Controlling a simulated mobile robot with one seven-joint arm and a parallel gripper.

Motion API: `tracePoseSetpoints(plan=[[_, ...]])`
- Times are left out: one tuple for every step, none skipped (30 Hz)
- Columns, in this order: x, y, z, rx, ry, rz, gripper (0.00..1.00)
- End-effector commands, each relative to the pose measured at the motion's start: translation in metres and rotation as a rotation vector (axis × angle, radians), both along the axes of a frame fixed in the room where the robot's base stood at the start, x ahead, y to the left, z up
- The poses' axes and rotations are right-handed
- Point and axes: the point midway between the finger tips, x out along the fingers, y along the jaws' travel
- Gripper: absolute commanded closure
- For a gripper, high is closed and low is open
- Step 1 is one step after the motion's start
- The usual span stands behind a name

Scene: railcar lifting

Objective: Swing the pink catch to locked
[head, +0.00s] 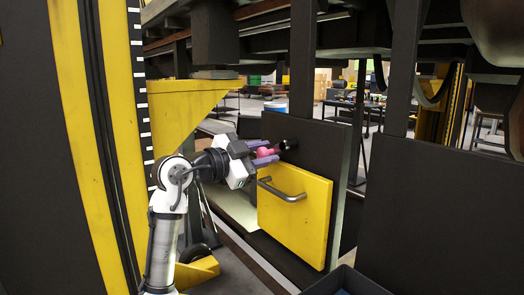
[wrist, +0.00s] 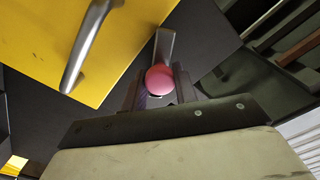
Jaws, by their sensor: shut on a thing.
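The pink catch (head: 265,152) is a round pink knob on a short lever, mounted on the dark panel just above the yellow door. In the wrist view the pink knob (wrist: 159,79) sits between my fingers, with its grey lever (wrist: 166,46) reaching up the picture beyond it. My gripper (head: 266,156) is shut on the knob, one finger on each side; it also shows in the wrist view (wrist: 158,92). The lever's dark pivot (head: 287,144) lies to the right of the knob in the head view. Any locked mark cannot be made out.
The yellow door (head: 300,235) with a grey bar handle (head: 282,190) is right below my gripper. A yellow-and-black column (head: 110,130) stands left of my arm. A dark bin (head: 345,283) is at the bottom. Dark railcar panels and beams (head: 445,195) fill the right and top.

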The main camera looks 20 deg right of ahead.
Motion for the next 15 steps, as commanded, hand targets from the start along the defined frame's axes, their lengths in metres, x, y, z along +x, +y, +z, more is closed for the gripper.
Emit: tracePoseSetpoints(plan=[[0.0001,0.0012,0.0029,-0.030,0.037,0.005,1.00],[-0.0004,0.0012,0.0022,-0.040,0.063,0.005,1.00],[-0.0012,0.0006,0.0013,-0.054,0.098,0.005,1.00],[-0.0018,0.0003,0.0007,-0.065,0.124,0.005,1.00],[-0.0022,0.0003,0.0002,-0.076,0.149,0.006,1.00],[-0.0029,0.0005,-0.0008,-0.090,0.185,0.006,1.00],[-0.0034,0.0001,-0.0018,-0.101,0.213,0.006,1.00],[-0.0041,-0.0004,-0.0026,-0.112,0.238,0.006,1.00],[-0.0048,-0.0008,-0.0034,-0.126,0.274,0.006,1.00],[-0.0055,-0.0007,-0.0037,-0.138,0.299,0.006,1.00],[-0.0061,-0.0007,-0.0041,-0.148,0.325,0.007,1.00],[-0.0071,-0.0011,-0.0050,-0.162,0.360,0.007,1.00],[-0.0078,-0.0017,-0.0058,-0.172,0.388,0.006,1.00],[-0.0085,-0.0021,-0.0064,-0.183,0.414,0.006,1.00],[-0.0095,-0.0022,-0.0070,-0.198,0.449,0.006,1.00]])
